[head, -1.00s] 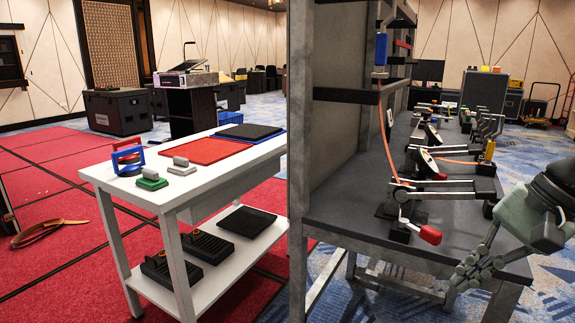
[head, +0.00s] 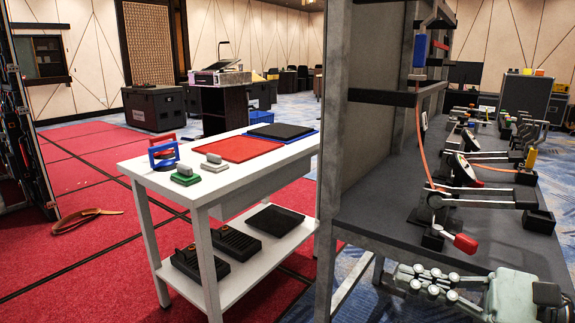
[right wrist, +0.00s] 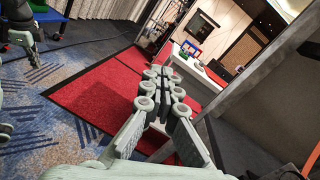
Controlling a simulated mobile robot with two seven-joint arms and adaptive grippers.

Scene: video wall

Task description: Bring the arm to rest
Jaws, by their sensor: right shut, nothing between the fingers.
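My right gripper (head: 428,282) is low at the right of the head view, in front of the dark workbench's front edge, with its fingers pointing left. In the right wrist view its fingers (right wrist: 163,88) lie together, shut with nothing between them. It touches nothing that I can see. My left gripper is not in the head view.
The dark workbench (head: 385,215) carries lever mechanisms, one with a red handle (head: 465,243). A grey upright panel (head: 334,130) stands at its left end. A white table (head: 140,165) with red and blue mats stands further left. Red carpet (head: 105,240) lies open at left.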

